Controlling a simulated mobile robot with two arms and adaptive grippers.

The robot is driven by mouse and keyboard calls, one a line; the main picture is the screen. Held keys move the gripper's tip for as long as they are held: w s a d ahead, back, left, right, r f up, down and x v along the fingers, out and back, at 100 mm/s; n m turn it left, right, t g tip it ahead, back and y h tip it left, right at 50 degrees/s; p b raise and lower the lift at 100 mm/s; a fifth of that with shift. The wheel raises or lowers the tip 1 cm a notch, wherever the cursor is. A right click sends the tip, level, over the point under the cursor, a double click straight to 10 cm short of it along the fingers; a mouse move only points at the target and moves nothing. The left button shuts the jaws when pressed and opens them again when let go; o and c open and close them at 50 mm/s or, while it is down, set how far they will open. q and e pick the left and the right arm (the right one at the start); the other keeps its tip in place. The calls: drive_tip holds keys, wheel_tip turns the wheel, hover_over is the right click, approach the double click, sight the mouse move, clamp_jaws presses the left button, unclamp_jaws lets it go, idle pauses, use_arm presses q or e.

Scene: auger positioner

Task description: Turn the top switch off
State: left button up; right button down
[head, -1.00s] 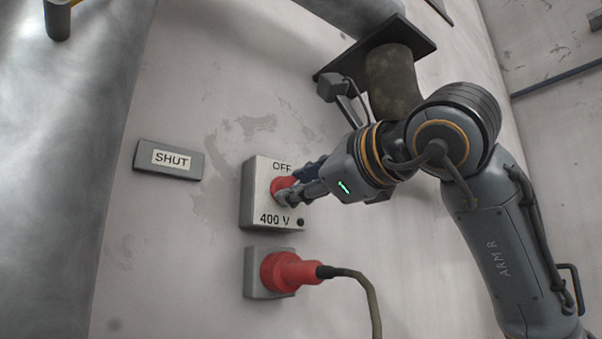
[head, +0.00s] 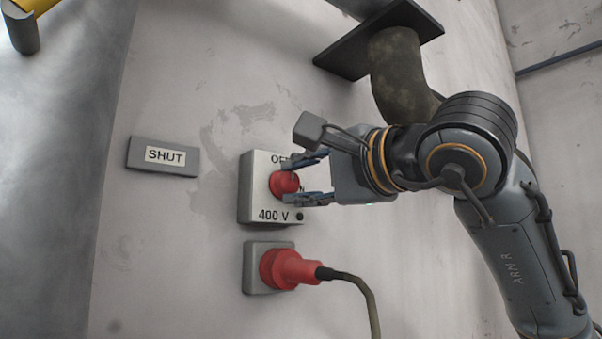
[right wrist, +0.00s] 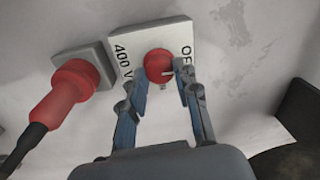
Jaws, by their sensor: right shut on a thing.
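My left gripper is not in view.
A red plug (head: 290,268) with a dark cable (head: 362,290) sits in a socket just below the switch box. A "SHUT" sign (head: 163,157) is on the wall to the left. A pipe (head: 398,75) with a dark flange stands out above my right arm.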

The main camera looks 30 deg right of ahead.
drive_tip(key=shift+n, duration=0.3)
drive_tip(key=c, duration=1)
unclamp_jaws()
drive_tip(key=s, duration=0.4)
drive_tip(key=s+d, duration=0.1)
drive_tip(key=s, duration=0.7)
drive_tip(key=shift+d+f, duration=0.25)
drive_tip(key=shift+d, duration=0.1)
drive_tip(key=shift+w, duration=0.1)
